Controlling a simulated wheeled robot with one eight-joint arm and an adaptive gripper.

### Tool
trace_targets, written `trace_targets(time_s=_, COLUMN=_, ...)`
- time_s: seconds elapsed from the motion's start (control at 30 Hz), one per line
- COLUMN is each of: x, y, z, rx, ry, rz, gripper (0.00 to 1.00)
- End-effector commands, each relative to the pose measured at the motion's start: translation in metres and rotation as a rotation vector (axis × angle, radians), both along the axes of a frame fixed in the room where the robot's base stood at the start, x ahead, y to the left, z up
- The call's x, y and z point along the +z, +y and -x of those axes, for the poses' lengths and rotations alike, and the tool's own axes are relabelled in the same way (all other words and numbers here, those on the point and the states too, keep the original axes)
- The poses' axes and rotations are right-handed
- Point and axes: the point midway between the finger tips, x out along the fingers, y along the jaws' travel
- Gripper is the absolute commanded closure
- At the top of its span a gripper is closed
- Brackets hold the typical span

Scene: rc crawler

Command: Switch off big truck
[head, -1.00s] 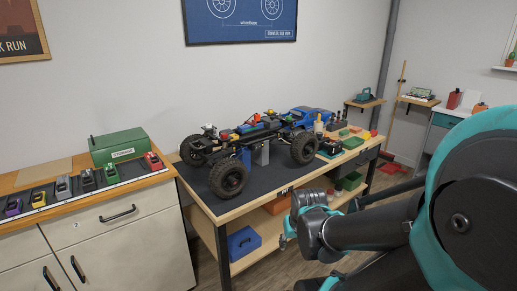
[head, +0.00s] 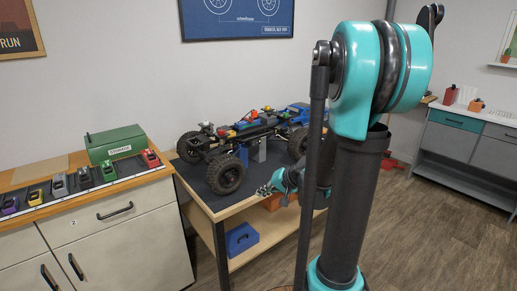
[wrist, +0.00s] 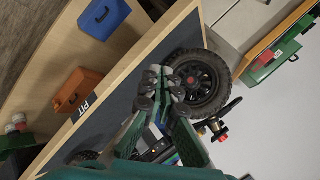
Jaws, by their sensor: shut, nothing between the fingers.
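The big truck is a bare chassis (head: 250,132) with large black tyres, raised on a stand on the dark-topped workbench in the head view. A blue truck body (head: 297,112) shows behind it, partly hidden by my arm. My gripper (head: 268,189) is just above the bench's front edge, to the right of the truck's near-left wheel (head: 226,174). In the wrist view, my gripper (wrist: 160,88) is shut and empty. A truck wheel (wrist: 205,85) appears just beyond its fingertips; I cannot tell whether they touch. I cannot make out the switch in either view.
The workbench (head: 237,206) has a wooden front edge and a lower shelf with a blue box (head: 242,238). The floor at right (head: 430,235) is clear. My arm hides the bench's right part.

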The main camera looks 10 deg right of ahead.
Motion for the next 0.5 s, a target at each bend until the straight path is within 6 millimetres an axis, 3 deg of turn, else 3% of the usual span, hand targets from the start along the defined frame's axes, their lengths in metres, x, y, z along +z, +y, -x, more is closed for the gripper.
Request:
trace_targets(time_s=0.1, x=0.008, y=-0.006, z=-0.035, rx=-0.044, ry=-0.034, rz=-0.117, gripper=1.0)
trace_targets(time_s=0.27, x=0.019, y=-0.018, z=-0.077, rx=-0.098, ry=-0.083, rz=-0.274, gripper=1.0)
trace_targets(time_s=0.5, x=0.031, y=-0.052, z=-0.132, rx=-0.181, ry=-0.167, rz=-0.508, gripper=1.0)
